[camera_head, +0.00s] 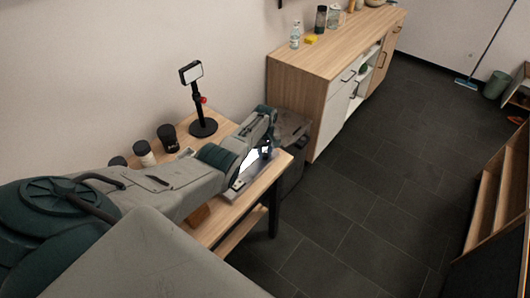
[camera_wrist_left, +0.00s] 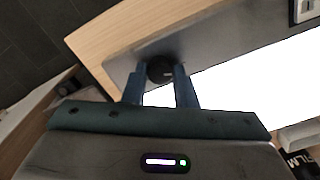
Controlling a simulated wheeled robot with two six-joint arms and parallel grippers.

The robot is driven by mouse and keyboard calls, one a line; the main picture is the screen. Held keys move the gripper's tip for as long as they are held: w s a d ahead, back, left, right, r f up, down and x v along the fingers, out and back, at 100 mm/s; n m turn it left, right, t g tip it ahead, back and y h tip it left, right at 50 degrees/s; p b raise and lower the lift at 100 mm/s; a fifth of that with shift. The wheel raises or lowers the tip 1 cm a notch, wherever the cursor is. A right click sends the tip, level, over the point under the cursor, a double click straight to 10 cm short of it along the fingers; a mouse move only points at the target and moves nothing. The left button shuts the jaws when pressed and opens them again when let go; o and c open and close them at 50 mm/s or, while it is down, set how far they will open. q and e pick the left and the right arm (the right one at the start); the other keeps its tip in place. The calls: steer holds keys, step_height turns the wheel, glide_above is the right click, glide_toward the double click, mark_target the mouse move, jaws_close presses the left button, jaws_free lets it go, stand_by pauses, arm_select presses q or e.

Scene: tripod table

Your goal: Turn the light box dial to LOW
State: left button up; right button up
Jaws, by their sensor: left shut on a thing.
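The light box (camera_head: 236,188) lies on the wooden table near its front right corner, with its white panel lit. In the left wrist view its grey frame (camera_wrist_left: 215,50) and bright panel (camera_wrist_left: 255,75) show. The black round dial (camera_wrist_left: 160,69) sits on the grey frame. My left gripper (camera_wrist_left: 158,88) has its two blue fingers on either side of the dial, shut on it. The dial's marking and any labels are too small to read. My right gripper is not in view.
A black stand with a small lit panel (camera_head: 191,72) and a red knob stands at the back of the table (camera_head: 222,128). Dark and white canisters (camera_head: 145,153) stand at the left.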

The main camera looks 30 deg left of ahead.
mark_target(265, 155)
arm_select(q)
steer(key=shift+w, duration=0.1)
steer(key=o, duration=1)
steer(key=shift+r, duration=0.1)
steer(key=shift+r, duration=0.6)
step_height(265, 155, up, 10)
steer(key=shift+f+b, duration=0.2)
steer(key=shift+b, duration=0.15)
